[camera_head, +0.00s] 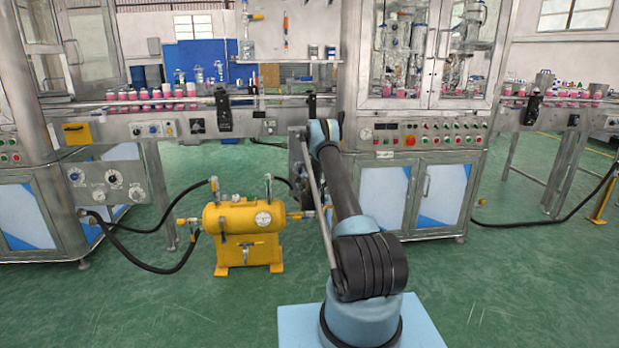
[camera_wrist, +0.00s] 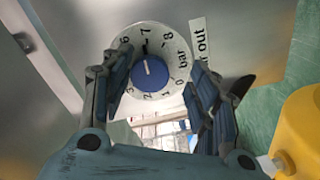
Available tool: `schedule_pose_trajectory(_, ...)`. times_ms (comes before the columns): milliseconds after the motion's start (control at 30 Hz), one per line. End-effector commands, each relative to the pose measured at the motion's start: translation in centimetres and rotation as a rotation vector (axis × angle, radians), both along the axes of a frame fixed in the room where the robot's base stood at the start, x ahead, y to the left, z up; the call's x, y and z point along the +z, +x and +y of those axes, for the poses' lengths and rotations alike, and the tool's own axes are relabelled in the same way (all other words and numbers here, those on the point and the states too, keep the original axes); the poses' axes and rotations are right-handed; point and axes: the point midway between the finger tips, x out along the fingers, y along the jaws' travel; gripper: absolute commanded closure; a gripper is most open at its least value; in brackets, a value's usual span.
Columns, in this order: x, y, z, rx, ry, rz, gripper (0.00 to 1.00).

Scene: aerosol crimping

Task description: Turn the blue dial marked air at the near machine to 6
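In the wrist view, the blue dial (camera_wrist: 150,73) sits in the middle of a round white scale plate numbered up to 8 and marked "bar". A label (camera_wrist: 200,45) ending in "r out" is beside it, its start hidden. The white line on the dial points up and slightly left, between 6 and 7 and seemingly nearer 7. My gripper (camera_wrist: 152,76) is open, with one finger on each side of the scale plate. Neither finger appears to touch the blue dial. In the head view I cannot make out this dial or my gripper clearly, near the arm's far end.
A yellow tank (camera_head: 243,218) with hoses stands left of my arm; a yellow body (camera_wrist: 304,125) shows at the wrist view's lower right. A steel cabinet machine (camera_head: 412,195) stands behind my arm. A conveyor (camera_head: 165,104) with pink-based bottles runs along the back. Green floor is open at right.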

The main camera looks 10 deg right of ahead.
Motion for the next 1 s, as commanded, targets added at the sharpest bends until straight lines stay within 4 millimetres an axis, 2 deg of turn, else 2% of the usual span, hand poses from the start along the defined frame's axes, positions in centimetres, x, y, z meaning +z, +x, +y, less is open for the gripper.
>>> schedule_pose_trajectory(233,0.2,-0.2,-0.3,-0.002,0.000,0.000,0.46)
schedule_pose_trajectory(367,0.2,-1.2,-0.3,-0.002,0.000,0.000,0.46)
schedule_pose_trajectory(800,0.3,-9.2,-0.5,0.001,0.000,0.004,0.46)
schedule_pose_trajectory(1000,0.3,-11.3,-0.7,0.001,0.000,0.004,0.46)
